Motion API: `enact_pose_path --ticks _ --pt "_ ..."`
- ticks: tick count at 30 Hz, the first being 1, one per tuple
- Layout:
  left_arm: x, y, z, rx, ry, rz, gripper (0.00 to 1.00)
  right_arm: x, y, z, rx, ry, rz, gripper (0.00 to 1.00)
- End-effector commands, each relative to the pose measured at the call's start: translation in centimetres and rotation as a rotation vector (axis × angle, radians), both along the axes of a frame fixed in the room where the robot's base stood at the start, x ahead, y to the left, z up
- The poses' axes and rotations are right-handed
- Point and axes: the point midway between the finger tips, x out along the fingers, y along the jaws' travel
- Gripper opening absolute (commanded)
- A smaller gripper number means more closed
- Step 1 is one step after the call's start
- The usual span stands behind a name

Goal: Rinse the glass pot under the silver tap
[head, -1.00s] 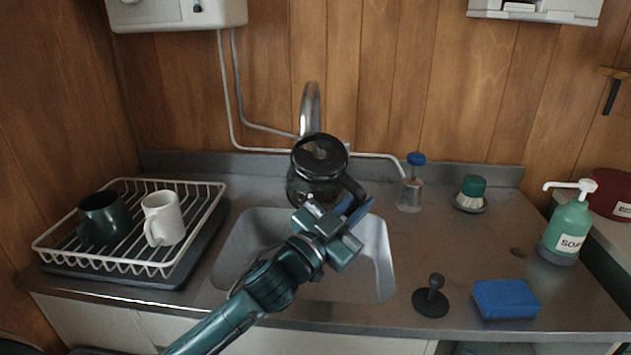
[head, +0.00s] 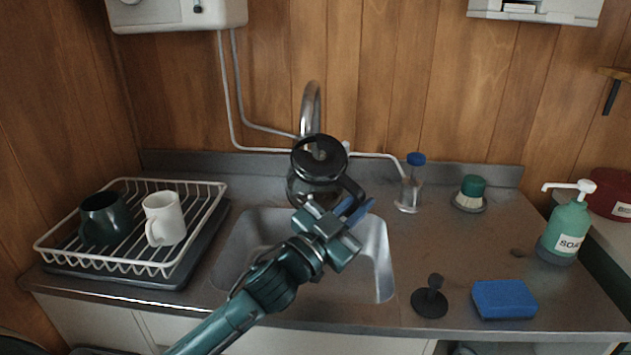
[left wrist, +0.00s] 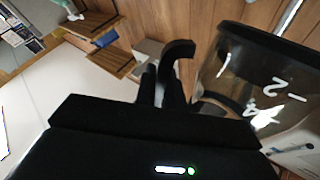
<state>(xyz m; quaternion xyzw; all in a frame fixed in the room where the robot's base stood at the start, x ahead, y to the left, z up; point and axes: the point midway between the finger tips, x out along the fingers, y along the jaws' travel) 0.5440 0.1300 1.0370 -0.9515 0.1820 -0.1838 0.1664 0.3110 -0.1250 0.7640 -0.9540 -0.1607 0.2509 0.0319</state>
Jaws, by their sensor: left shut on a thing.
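The glass pot (head: 312,190) has a black lid and a black handle. In the head view it is held over the back of the steel sink (head: 375,262), in front of the silver tap (head: 311,100). The pot hides the tap's lower part and its outlet. My left gripper (head: 338,215) is shut on the pot's handle, at the pot's near right side. The left wrist view shows the clear pot (left wrist: 265,85) with white marks, and the dark fingers (left wrist: 162,88) at its handle. I cannot see water running. My right gripper is not in view.
A white dish rack (head: 165,268) with a dark green mug (head: 102,220) and a white mug (head: 163,218) stands left. On the right are a brush (head: 470,193), a black plug (head: 430,298), a blue sponge (head: 504,299), a soap bottle (head: 566,230) and a blue-topped item (head: 411,183).

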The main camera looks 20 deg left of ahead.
Motion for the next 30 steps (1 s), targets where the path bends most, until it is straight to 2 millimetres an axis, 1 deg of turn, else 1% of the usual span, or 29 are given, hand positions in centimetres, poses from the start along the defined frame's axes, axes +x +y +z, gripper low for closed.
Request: enact_pose_path --ticks 8,30 --pt "-0.2 -0.2 0.2 0.001 -0.004 -0.001 0.00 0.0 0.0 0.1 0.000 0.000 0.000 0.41" --pt "-4.9 -3.2 0.1 0.000 -0.004 -0.002 0.00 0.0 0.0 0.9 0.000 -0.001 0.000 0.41"
